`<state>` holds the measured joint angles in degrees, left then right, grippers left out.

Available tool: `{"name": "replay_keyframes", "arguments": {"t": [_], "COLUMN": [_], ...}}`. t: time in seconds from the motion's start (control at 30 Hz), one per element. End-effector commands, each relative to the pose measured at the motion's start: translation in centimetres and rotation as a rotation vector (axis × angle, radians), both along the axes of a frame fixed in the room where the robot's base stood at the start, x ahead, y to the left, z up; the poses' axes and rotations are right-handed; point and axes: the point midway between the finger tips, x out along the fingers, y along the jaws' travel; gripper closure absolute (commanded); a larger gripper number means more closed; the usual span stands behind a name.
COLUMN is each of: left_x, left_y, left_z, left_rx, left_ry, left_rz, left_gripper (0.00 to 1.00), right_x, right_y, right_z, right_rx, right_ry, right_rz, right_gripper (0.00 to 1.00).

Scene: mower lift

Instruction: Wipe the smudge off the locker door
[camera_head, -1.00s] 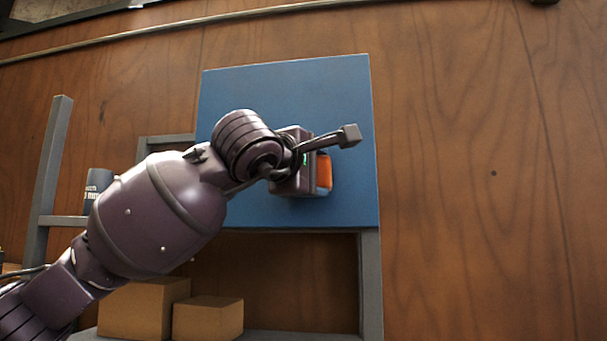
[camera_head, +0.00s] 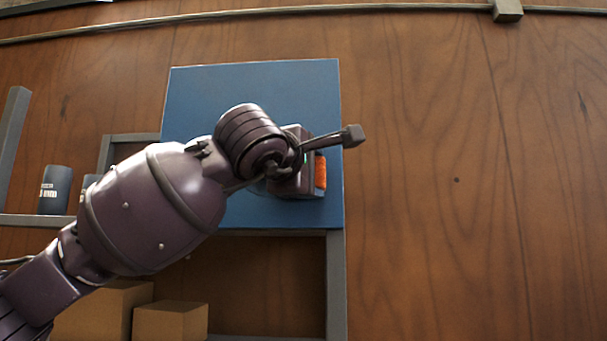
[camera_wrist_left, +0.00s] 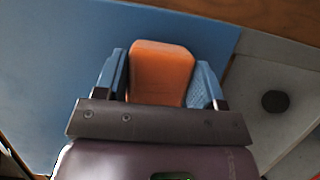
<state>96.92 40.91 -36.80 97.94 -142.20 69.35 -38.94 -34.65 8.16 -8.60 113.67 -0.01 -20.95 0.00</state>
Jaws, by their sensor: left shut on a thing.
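The blue locker door (camera_head: 215,90) is a flat panel in the middle of the head view. My left gripper (camera_head: 312,175) is in front of its right part. It is shut on an orange sponge (camera_head: 320,172), close to the door's right edge. In the left wrist view the sponge (camera_wrist_left: 160,72) sits between the blue fingers of the left gripper (camera_wrist_left: 160,90), with the blue door (camera_wrist_left: 60,60) behind it. I cannot tell whether the sponge touches the door. No smudge shows; my arm and gripper hide part of the door. My right gripper is not in view.
A grey rack frame (camera_head: 336,290) stands below the door. Cardboard boxes (camera_head: 170,320) and dark cylinders (camera_head: 54,190) are on its shelves. The wooden surface (camera_head: 450,240) to the right is clear. A dark round thing (camera_wrist_left: 275,101) on a grey surface shows in the left wrist view.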

Motion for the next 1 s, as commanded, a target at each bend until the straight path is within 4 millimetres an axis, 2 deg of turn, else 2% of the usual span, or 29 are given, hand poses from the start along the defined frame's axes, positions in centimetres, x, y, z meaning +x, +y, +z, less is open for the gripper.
{"name": "replay_keyframes", "arguments": {"t": [0.17, 0.63, 1.0], "left_x": [0.0, 0.3, 0.4], "left_y": [0.3, 3.4, 4.8], "left_z": [0.0, 0.0, 0.0], "left_rx": [0.000, -0.001, 0.000], "left_ry": [-0.001, 0.000, -0.001], "left_rz": [0.001, 0.002, 0.004], "left_gripper": [0.56, 0.56, 0.56], "right_x": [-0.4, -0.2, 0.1], "right_y": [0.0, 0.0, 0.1], "right_z": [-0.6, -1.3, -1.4], "right_rx": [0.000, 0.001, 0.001], "right_ry": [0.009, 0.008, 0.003], "right_rz": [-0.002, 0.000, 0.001], "right_gripper": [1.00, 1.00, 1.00]}}
